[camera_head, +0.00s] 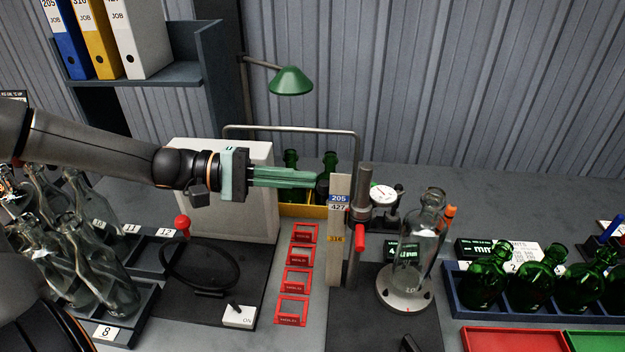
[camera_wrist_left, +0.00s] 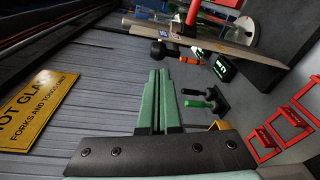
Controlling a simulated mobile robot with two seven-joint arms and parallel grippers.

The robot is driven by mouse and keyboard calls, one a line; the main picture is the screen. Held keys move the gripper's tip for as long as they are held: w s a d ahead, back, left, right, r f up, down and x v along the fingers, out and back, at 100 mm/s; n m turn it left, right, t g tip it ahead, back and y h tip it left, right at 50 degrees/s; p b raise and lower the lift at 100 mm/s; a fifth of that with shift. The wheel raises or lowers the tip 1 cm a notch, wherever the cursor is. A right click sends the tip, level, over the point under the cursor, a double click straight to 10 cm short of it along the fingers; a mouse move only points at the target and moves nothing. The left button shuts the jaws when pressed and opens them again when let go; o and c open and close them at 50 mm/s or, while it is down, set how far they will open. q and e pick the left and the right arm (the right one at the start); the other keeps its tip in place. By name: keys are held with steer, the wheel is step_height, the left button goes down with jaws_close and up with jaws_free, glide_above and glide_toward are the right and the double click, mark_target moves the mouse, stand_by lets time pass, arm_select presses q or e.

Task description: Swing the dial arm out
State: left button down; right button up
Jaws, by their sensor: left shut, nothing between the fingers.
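The dial gauge (camera_head: 383,194), with a round white face, sits on an arm beside a grey post (camera_head: 363,190). A clear bottle (camera_head: 420,245) stands upright on a round pale plate (camera_head: 405,292), to the right of the post. A red handle (camera_head: 361,224) is on the front of the post's fixture. My left gripper (camera_head: 317,180) is shut and empty, with its green fingers pointing right, left of the post and the dial. In the left wrist view its fingers (camera_wrist_left: 160,76) lie together and a red handle (camera_wrist_left: 193,12) shows beyond them. My right gripper is not in view.
A upright board (camera_head: 339,240) with number labels stands by the post. A metal rail (camera_head: 290,129) and green bottles (camera_head: 291,160) are behind my left gripper. Red frames (camera_head: 298,257) lie in front. More green bottles (camera_head: 486,278) stand in a blue rack at right.

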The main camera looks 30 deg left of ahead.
arm_select(q)
steer(key=shift+x, duration=1.25)
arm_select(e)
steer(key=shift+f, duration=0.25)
arm_select(q)
steer(key=shift+b, duration=0.35)
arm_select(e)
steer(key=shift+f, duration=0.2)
arm_select(q)
steer(key=shift+s+t+b, duration=0.2)
steer(key=shift+t+b, duration=0.1)
steer(key=shift+b, duration=0.1)
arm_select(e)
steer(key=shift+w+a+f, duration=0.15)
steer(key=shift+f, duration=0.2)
arm_select(q)
steer(key=shift+n+y, duration=0.3)
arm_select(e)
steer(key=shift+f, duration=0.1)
